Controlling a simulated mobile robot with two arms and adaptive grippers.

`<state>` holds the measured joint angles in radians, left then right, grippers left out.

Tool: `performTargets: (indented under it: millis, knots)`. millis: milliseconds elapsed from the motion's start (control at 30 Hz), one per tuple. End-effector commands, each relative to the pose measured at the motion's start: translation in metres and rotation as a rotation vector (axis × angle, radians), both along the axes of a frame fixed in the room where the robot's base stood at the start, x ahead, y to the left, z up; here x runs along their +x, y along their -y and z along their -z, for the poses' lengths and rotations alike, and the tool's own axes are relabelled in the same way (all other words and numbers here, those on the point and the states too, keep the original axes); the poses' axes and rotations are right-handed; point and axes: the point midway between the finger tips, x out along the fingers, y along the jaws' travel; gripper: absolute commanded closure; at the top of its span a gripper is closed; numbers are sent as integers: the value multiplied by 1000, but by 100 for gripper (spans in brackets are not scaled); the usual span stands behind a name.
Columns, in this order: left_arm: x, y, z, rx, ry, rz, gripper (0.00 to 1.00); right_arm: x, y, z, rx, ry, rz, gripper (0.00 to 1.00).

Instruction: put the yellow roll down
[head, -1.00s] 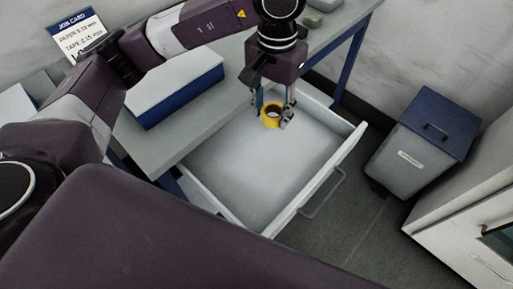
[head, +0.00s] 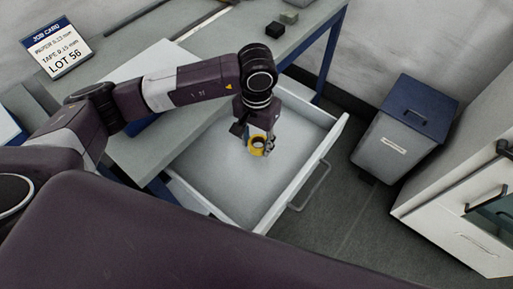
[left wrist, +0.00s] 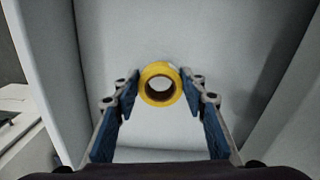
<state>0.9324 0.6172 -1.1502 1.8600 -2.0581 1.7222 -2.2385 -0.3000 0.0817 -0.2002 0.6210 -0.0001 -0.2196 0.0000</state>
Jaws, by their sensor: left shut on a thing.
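The yellow roll (head: 256,149) is a small ring held at the tips of my left gripper (head: 259,147), inside the open white drawer (head: 222,178). In the left wrist view the roll (left wrist: 160,67) sits between the two blue-padded fingers of the left gripper (left wrist: 160,85), with its hole facing the camera. The pale drawer floor (left wrist: 160,128) lies behind it. I cannot tell whether the roll touches the floor. No other item shows in the drawer. My right gripper is not in view.
The drawer hangs from a grey workbench (head: 210,62) with a job card (head: 57,48) and small blocks (head: 276,30) on top. A grey bin with a blue lid (head: 420,107) stands right of the drawer. A white cabinet (head: 478,215) is at the far right.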

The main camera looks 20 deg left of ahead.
Motion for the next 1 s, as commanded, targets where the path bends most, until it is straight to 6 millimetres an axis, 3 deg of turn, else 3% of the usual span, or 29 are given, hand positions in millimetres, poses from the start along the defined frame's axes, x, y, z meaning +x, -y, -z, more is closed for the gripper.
performTargets:
  millis: [300, 700, 733, 867, 1000]
  knots:
    - [-1, 0, 40, 1, -2, -2, 89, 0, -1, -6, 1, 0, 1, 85]
    - [0, 0, 45, 1, 1, 0, 89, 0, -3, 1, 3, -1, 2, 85]
    - [0, 0, 44, 1, 0, 0, 58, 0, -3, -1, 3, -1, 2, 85]
    - [0, 0, 44, 1, 0, 0, 43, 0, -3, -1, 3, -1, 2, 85]
    - [0, 0, 44, 1, 0, 0, 43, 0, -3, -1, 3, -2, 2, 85]
